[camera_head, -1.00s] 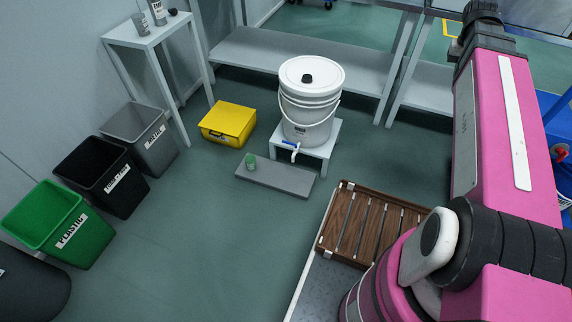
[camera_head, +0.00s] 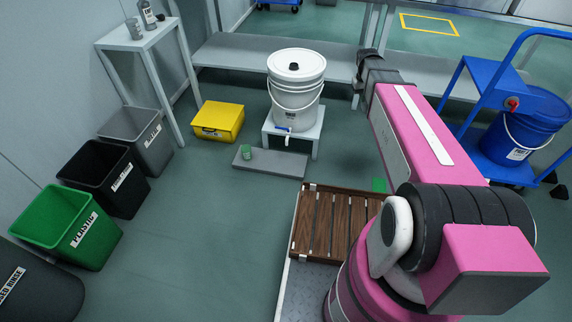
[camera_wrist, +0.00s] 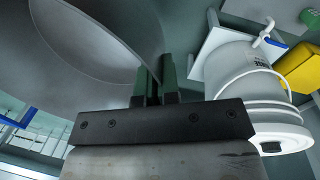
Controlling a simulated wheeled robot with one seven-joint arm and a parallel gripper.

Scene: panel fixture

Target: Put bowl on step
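In the wrist view a large smooth grey bowl (camera_wrist: 105,30) fills the upper left. The two dark green fingers of my gripper (camera_wrist: 154,85) stand close together at its edge and look closed on its rim; the exact contact is partly hidden. The head view shows neither bowl nor gripper; only my pink arm is there. A low flat grey slab (camera_head: 268,166), which looks like the step, lies on the floor in front of the white bucket's stand. A small green cup (camera_head: 246,152) stands on its left part.
A white lidded bucket (camera_head: 296,90) with a tap sits on a white stand (camera_head: 309,131). A yellow box (camera_head: 218,121) is left of it. Several bins, including a green one (camera_head: 65,228), line the left wall. A blue cart (camera_head: 483,120) stands right. Floor between bins and slatted wood (camera_head: 327,225) is clear.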

